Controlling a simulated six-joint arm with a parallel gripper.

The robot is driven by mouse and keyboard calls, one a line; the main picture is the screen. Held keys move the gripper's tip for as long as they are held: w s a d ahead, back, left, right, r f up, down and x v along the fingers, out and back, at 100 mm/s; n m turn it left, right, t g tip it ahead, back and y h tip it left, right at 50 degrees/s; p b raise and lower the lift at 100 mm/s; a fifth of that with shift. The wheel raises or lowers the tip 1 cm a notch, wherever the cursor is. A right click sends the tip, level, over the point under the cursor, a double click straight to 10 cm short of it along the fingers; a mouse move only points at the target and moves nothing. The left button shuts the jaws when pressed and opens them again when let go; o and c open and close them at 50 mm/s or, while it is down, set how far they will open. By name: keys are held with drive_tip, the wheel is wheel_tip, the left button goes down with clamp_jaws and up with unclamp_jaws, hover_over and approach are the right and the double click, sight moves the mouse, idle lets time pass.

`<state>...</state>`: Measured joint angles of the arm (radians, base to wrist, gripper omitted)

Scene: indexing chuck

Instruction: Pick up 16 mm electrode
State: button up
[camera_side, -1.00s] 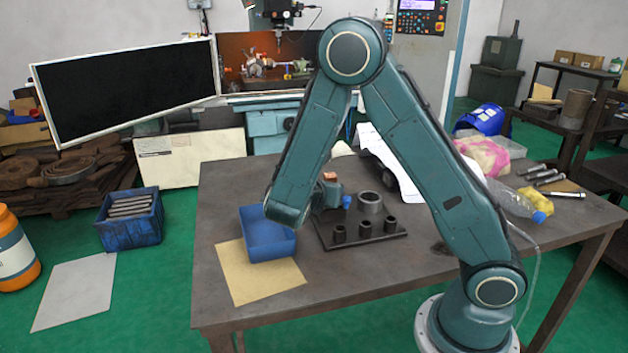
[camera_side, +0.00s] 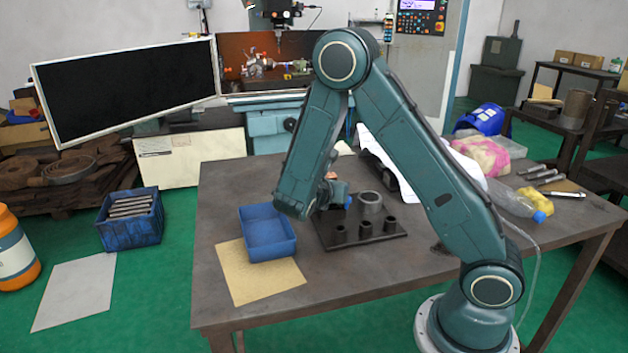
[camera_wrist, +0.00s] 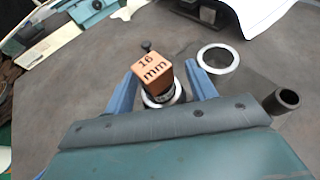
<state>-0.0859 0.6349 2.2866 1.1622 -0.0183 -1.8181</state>
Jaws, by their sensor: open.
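The 16 mm electrode (camera_wrist: 152,73) is a copper-coloured block marked "16 mm" in the wrist view. It stands in a round dark holder with a bright ring (camera_wrist: 177,95). My gripper (camera_wrist: 158,76) is open, with one blue finger on each side of the block. The block lies between the fingers, and I cannot tell whether either finger touches it. In the side view my gripper (camera_side: 340,198) is low over the dark plate (camera_side: 358,232). There only a small bit of copper colour (camera_side: 332,175) shows past my wrist.
A wide metal ring (camera_side: 369,202) stands right of my gripper. Several short dark sockets (camera_side: 390,224) stand along the plate's front. The table's front is clear.

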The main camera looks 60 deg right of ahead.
sight(331, 175)
drive_tip(key=shift+f, duration=0.1)
drive_tip(key=c, duration=1.1)
wheel_tip(331, 175, up, 20)
idle(0.4)
idle(0.5)
